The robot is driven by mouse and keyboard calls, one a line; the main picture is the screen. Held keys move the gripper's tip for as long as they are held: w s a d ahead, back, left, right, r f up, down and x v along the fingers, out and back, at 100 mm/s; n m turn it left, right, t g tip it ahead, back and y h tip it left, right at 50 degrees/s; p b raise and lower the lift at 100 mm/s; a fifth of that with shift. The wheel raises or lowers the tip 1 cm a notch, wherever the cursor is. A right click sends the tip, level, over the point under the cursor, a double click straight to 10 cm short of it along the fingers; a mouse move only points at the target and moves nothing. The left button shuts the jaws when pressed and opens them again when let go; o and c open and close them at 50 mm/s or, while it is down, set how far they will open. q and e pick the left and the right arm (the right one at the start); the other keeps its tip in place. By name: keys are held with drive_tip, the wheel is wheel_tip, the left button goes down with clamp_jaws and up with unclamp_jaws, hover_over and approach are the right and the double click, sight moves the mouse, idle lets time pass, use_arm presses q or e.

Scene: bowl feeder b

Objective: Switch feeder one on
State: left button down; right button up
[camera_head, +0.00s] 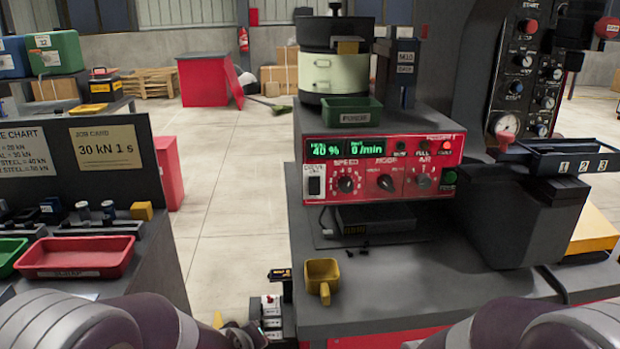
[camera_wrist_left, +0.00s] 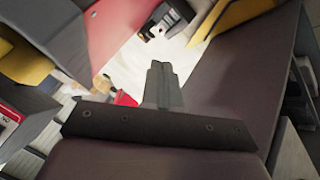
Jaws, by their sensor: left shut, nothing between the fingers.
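The feeder's red control panel (camera_head: 405,165) faces me in the head view, below a round bowl unit (camera_head: 334,72). Its green display (camera_head: 344,149) reads 40 % and 0 /min. A small black rocker switch (camera_head: 314,186) sits on a pale plate at the panel's left end; I cannot tell its position. Three black knobs, including the speed knob (camera_head: 346,184), sit to its right. A green button (camera_head: 449,177) is at the right end. In the left wrist view my left gripper (camera_wrist_left: 158,66) is shut and empty, clear of the panel. My right gripper is out of view.
A yellow scoop (camera_head: 322,276) stands on the grey bench (camera_head: 420,290) before the panel, with small dark parts behind it. A green bin (camera_head: 351,111) sits above the panel. A three-part tray (camera_head: 565,158) juts out at right. A red tray (camera_head: 77,257) is at left.

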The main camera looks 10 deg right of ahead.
use_arm(q)
drive_tip(key=w+d+r+n+t+y+p, duration=0.1)
drive_tip(key=d+r+n+t+p, duration=0.3)
drive_tip(key=r, duration=0.7)
drive_tip(key=w+d+r+n+t+p, duration=0.4)
drive_tip(key=d+r+n+p, duration=0.4)
drive_tip(key=d+r+p, duration=0.3)
drive_tip(key=shift+w+r+y+p, duration=0.3)
drive_tip(key=shift+y+p, duration=0.1)
drive_tip(key=shift+p, duration=0.8)
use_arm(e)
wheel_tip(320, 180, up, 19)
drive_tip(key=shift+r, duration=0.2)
